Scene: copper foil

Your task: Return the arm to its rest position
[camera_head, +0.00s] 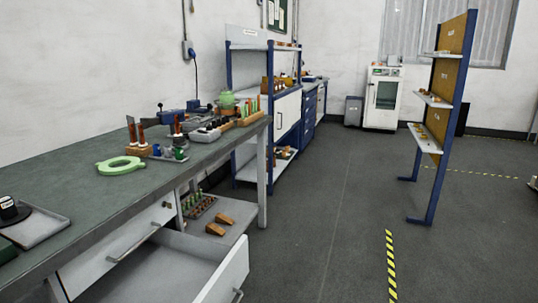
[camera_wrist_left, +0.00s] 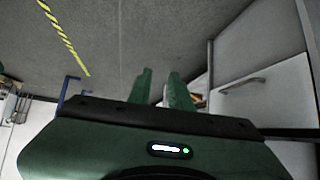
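My left gripper (camera_wrist_left: 158,88) shows in the left wrist view, with its two green fingers pointing up in the picture. The fingers are apart, with nothing seen between them. Behind it are the grey floor and, to the right, a pale drawer front (camera_wrist_left: 255,90) with a handle. Neither of my arms shows in the head view. My right gripper is in no view.
A workbench (camera_head: 60,185) with a green ring (camera_head: 121,166) and several tools runs along the left. Its lower drawer (camera_head: 225,275) stands open into the aisle. A blue-framed rack (camera_head: 455,90) stands at right. The floor between (camera_head: 330,200) is clear.

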